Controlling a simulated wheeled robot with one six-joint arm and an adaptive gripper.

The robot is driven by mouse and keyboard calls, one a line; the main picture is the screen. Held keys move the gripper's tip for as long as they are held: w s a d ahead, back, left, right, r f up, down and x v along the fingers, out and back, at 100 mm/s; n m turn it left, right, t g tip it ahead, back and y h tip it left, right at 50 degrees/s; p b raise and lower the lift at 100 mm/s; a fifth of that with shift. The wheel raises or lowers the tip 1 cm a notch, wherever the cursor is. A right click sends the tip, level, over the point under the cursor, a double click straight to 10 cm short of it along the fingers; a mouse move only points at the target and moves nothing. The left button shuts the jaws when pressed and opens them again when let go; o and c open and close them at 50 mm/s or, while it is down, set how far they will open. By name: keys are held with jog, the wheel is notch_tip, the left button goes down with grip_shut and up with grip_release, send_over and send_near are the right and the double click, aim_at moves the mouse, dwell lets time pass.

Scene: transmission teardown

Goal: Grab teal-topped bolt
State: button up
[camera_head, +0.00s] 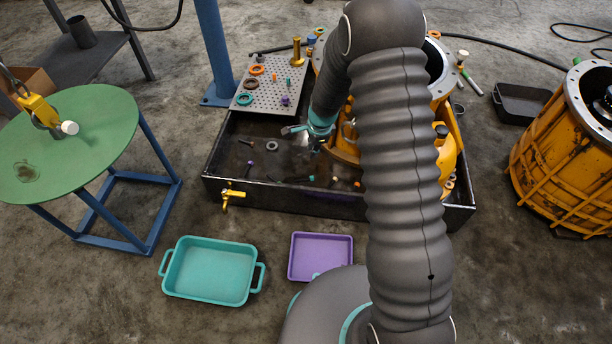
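My gripper (301,141) hangs over the black drip tray (222,183), left of the yellow housing. Its two fingers look spread, one to the left and one downward, with nothing visible between them. A small teal spot (311,178), perhaps the top of a teal-topped bolt, lies in the tray below the gripper, apart from it. Another small teal-topped piece (289,80) stands on the perforated plate (262,105). Both are too small to make out fully. My arm hides part of the tray and housing.
A teal bin (211,270) and a purple bin (320,257) sit on the floor in front. A blue post (213,50) and green round table (68,145) stand left. A yellow housing (565,140) stands right. Small bolts and a grey ring (272,146) lie in the tray.

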jog(key=m, duration=0.1)
send_over(304, 179)
jog(key=s+d, duration=0.1)
notch_tip(304, 179, down, 12)
jog(key=shift+d+f, duration=0.1)
jog(key=shift+d, duration=0.05)
jog(key=shift+w+a+f+b, duration=0.1)
jog(key=shift+a+f, duration=0.05)
jog(key=shift+f, duration=0.85)
jog(key=shift+w+a+f+b, duration=0.15)
jog(key=shift+a+f, duration=0.05)
jog(key=shift+f, duration=0.75)
jog(key=shift+w+a+f+b, duration=0.1)
jog(key=shift+a+f, duration=0.05)
jog(key=shift+f, duration=0.85)
grip_shut()
